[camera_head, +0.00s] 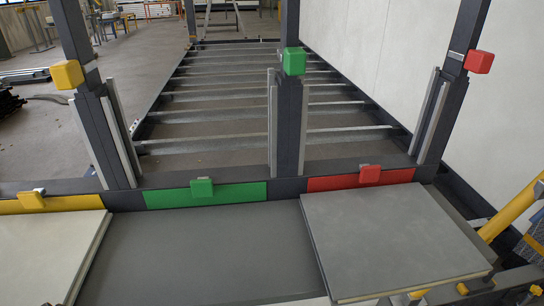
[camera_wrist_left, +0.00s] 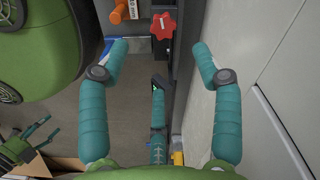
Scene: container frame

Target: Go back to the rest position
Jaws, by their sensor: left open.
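A red star-shaped knob (camera_wrist_left: 163,25) shows beyond the gap between the fingertips. The head view shows neither gripper.
In the head view a dark metal frame carries yellow (camera_head: 67,74), green (camera_head: 294,61) and red (camera_head: 479,62) blocks. A grey panel (camera_head: 390,240) lies at the right and another (camera_head: 45,255) at the left. A pale wall (camera_wrist_left: 280,60) stands right of my left gripper.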

